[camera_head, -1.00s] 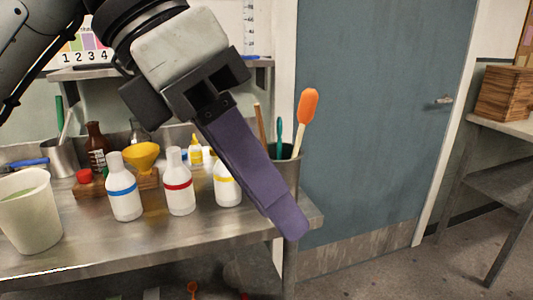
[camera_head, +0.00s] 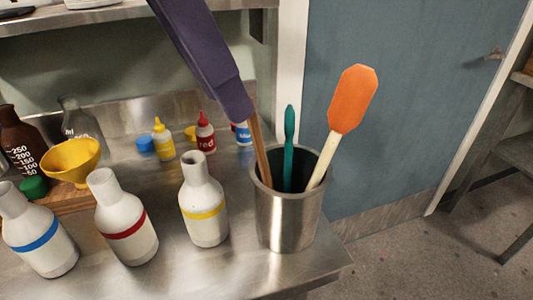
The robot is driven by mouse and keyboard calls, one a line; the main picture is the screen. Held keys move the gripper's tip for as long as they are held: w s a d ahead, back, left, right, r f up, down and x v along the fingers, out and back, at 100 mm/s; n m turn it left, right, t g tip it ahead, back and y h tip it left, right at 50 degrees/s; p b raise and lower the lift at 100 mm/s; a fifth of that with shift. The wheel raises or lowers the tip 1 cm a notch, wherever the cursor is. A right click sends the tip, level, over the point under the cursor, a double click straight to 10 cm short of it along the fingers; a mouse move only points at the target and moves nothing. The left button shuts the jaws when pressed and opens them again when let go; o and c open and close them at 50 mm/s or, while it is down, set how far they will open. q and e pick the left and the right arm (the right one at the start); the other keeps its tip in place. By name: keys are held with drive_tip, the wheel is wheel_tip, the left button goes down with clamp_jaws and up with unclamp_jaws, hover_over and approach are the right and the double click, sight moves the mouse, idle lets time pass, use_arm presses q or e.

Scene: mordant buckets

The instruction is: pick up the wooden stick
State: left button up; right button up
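The wooden stick (camera_head: 261,158) is thin and brown and leans to the left in a metal cup (camera_head: 288,218) at the table's right end. Its lower end is hidden inside the cup. A teal-handled tool (camera_head: 289,145) and an orange spatula (camera_head: 350,100) stand in the same cup, to the right of the stick. My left gripper (camera_head: 238,108) comes down from the top, with its long purple finger ending at the stick's upper end and covering its tip. I cannot tell whether it touches or grips the stick. My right gripper is out of view.
White bottles with blue (camera_head: 38,240), red (camera_head: 128,228) and yellow (camera_head: 204,210) bands stand left of the cup. Small squeeze bottles (camera_head: 205,133) and a yellow funnel (camera_head: 72,160) are behind. A shelf (camera_head: 60,20) hangs above. The table's edge is close to the cup.

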sight(251, 135)
use_arm(q)
drive_tip(key=shift+s+x, duration=0.2)
drive_tip(key=shift+x, duration=2.3)
drive_tip(key=shift+s+x, duration=0.15)
drive_tip(key=shift+x, duration=2.35)
drive_tip(key=shift+d, duration=0.15)
clamp_jaws()
